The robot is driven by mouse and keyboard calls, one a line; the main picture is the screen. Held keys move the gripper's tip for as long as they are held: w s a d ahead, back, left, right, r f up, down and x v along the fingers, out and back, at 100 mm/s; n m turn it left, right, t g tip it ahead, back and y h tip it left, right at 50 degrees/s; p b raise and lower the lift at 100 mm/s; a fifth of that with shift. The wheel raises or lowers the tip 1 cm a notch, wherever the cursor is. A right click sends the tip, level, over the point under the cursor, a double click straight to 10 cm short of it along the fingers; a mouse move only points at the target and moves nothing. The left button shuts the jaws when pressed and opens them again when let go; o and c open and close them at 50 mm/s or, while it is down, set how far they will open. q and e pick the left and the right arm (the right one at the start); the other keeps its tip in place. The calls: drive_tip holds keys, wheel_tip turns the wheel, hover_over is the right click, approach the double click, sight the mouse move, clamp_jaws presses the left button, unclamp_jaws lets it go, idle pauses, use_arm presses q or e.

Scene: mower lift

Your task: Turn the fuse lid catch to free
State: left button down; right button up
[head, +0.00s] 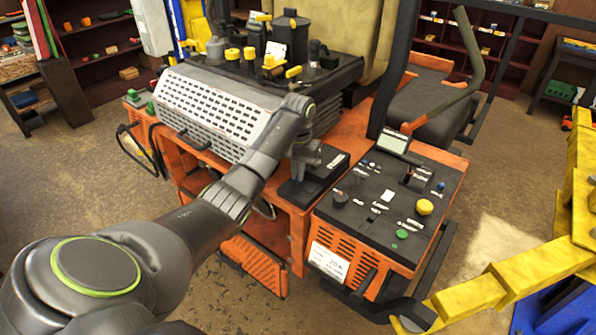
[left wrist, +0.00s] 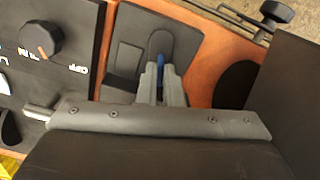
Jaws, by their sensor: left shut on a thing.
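The fuse lid (head: 327,170) is a dark flat box on the orange deck, left of the control panel. In the left wrist view a dark plate (left wrist: 128,55) carries a dark rounded piece (left wrist: 160,38) that looks like the catch. A narrow blue strip (left wrist: 161,60) shows between the fingertips. My left gripper (head: 298,176) reaches down to the lid's left part. In the left wrist view its fingers (left wrist: 161,75) are close together, shut on the catch. The fingers hide much of the catch, so I cannot tell its exact angle. My right gripper is not in view.
The control panel (head: 385,200) with knobs and a yellow button (head: 424,207) lies right of the lid. A perforated grey cover (head: 210,115) stands left. Yellow beams (head: 500,285) fill the lower right.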

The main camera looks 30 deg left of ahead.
use_arm(q)
drive_tip(key=shift+m, duration=1.5)
drive_tip(key=c, duration=1.6)
unclamp_jaws()
drive_tip(key=shift+w, duration=0.15)
